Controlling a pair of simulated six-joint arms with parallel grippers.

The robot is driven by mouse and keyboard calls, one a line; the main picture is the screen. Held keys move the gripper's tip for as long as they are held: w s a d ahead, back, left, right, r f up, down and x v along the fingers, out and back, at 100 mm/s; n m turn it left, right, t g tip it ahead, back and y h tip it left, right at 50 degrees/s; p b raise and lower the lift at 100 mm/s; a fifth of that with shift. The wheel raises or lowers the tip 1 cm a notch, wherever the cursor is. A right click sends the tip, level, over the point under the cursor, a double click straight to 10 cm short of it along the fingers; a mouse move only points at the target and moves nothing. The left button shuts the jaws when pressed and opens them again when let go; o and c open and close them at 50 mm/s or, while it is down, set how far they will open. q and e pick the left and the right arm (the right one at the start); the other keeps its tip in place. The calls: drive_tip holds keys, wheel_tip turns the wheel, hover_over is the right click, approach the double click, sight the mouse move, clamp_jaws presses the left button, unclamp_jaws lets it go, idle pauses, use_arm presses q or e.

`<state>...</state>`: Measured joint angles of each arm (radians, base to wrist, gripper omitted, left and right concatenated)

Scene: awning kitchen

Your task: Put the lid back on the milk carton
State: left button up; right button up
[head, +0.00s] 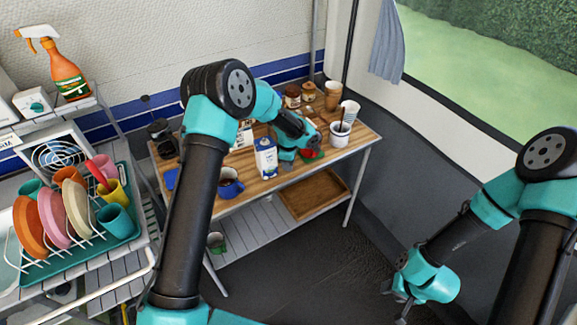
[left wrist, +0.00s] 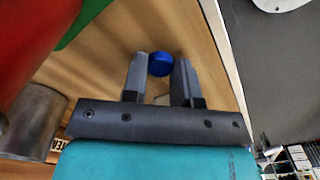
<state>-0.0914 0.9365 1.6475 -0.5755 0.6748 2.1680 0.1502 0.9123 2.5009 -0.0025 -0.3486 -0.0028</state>
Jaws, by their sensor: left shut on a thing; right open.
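The milk carton (head: 265,160) stands upright on the wooden table, white and blue. My left gripper (head: 287,163) is low over the table, just right of the carton in the head view. In the left wrist view my left gripper (left wrist: 160,80) is shut on the blue lid (left wrist: 161,64), which sits between its fingertips above the wood. The lid cannot be made out in the head view. The carton's top shows no clear cap. My right gripper (head: 398,298) is open and empty, low over the floor, away from the table.
A blue mug (head: 231,187) stands left of the carton. A white pot (head: 340,133), paper cups (head: 350,110) and jars (head: 292,96) are at the table's right and back. A red and green item (head: 313,154) lies close to my left gripper. A dish rack (head: 120,231) is left.

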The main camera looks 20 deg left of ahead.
use_arm(q)
drive_tip(key=shift+r, duration=0.15)
wheel_tip(320, 180, up, 18)
idle(0.5)
idle(0.3)
